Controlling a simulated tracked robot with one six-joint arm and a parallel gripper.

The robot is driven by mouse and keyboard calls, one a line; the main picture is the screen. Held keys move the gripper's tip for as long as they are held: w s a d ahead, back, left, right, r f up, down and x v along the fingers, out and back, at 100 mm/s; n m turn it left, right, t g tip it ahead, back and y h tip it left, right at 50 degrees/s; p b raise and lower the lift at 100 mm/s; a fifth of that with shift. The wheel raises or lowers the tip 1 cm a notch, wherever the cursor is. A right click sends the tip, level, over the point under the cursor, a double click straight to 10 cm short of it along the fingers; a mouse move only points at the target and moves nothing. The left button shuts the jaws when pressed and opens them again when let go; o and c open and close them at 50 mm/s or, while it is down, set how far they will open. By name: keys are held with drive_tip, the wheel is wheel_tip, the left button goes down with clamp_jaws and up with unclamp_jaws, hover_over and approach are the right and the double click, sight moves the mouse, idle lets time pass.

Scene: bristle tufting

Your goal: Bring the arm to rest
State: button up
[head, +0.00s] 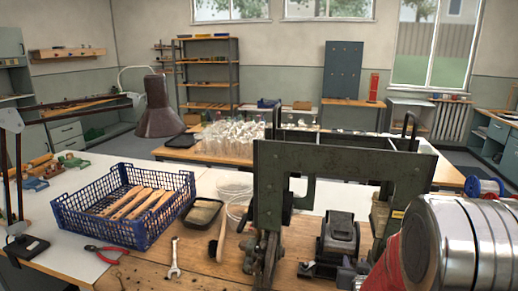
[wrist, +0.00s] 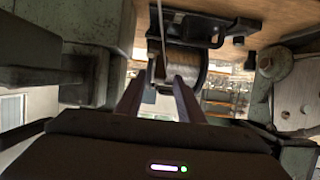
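My gripper (wrist: 160,82) shows in the wrist view with its two fingers apart and nothing seen between them. The gripper cannot be made out in the head view. There, the dark green tufting machine (head: 335,163) stands on the workbench (head: 205,268), with a dark motor (head: 338,240) at its foot.
A blue crate (head: 110,225) holds several wooden brush bodies. Red pliers (head: 102,254), a wrench (head: 175,258), a brush (head: 217,243) and a small tray (head: 203,213) lie left of the machine. A brown lamp (head: 159,110) rises behind the crate. Machine frame parts crowd both sides of the wrist view.

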drive_tip(key=s+a+g+y, duration=0.1)
drive_tip(key=s+a+g, duration=0.2)
drive_tip(key=s, duration=0.3)
drive_tip(key=s+a+n+g+y, duration=0.1)
drive_tip(key=s+a+g, duration=0.1)
drive_tip(key=s, duration=0.3)
drive_tip(key=s+a+g+y, duration=0.1)
drive_tip(key=s+a+g, duration=0.2)
drive_tip(key=s, duration=0.3)
drive_tip(key=s+a+r+n, duration=0.1)
drive_tip(key=s+a+r, duration=0.2)
drive_tip(key=s+r, duration=0.5)
drive_tip(key=s+a+r+n, duration=0.1)
drive_tip(key=s+a+r, duration=0.3)
drive_tip(key=s+r, duration=0.3)
drive_tip(key=shift+s+r+y, duration=0.3)
drive_tip(key=shift+s+r, duration=0.05)
drive_tip(key=shift+s, duration=0.05)
drive_tip(key=shift+a, duration=0.1)
drive_tip(key=shift+c, duration=0.4)
idle(0.6)
